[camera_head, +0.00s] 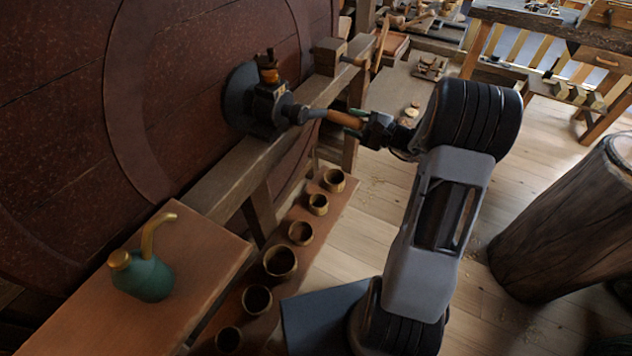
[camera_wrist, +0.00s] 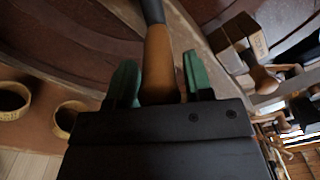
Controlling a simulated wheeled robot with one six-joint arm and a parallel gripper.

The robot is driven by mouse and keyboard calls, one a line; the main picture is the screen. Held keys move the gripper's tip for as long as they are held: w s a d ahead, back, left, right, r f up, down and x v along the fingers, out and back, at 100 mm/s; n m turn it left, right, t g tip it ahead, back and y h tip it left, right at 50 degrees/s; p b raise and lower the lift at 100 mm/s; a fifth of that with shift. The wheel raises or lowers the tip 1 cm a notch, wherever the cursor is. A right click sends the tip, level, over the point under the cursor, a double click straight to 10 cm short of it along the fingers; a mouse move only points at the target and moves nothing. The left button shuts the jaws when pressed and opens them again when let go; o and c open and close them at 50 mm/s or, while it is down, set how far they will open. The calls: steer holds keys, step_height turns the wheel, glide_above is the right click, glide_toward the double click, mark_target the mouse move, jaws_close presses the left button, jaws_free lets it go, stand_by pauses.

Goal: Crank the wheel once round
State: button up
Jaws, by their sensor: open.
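A wooden crank grip (camera_head: 343,118) sticks out to the right from a dark metal arm on the hub (camera_head: 268,105) of a dark round wheel (camera_head: 238,95). My gripper (camera_head: 360,121) reaches in from the right at the grip's outer end. In the wrist view the wooden grip (camera_wrist: 158,60) lies between the two green fingers of my gripper (camera_wrist: 160,82). The grip's near end is hidden behind the gripper body.
A large reddish-brown round panel (camera_head: 60,90) stands behind the wooden beam (camera_head: 225,180). A green oil can (camera_head: 145,278) stands on a bench at lower left. Several cups (camera_head: 280,262) line a low shelf. A thick log (camera_head: 565,225) stands at right; floor between is open.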

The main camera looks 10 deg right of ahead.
steer(key=s+a+f+m+p, duration=0.6)
steer(key=s+a+m+p, duration=0.3)
steer(key=m, duration=0.2)
steer(key=s+a+r+m+p, duration=0.2)
steer(key=s+a+m+p, duration=0.2)
steer(key=s+a+m, duration=0.2)
steer(key=shift+s+a+y, duration=0.3)
steer(key=shift+s, duration=0.3)
stand_by(0.4)
steer(key=w+d+v, duration=0.1)
steer(key=v, duration=0.9)
steer(key=shift+f+m, duration=0.2)
steer(key=shift+m, duration=0.1)
stand_by(0.5)
steer(key=shift+a, duration=0.1)
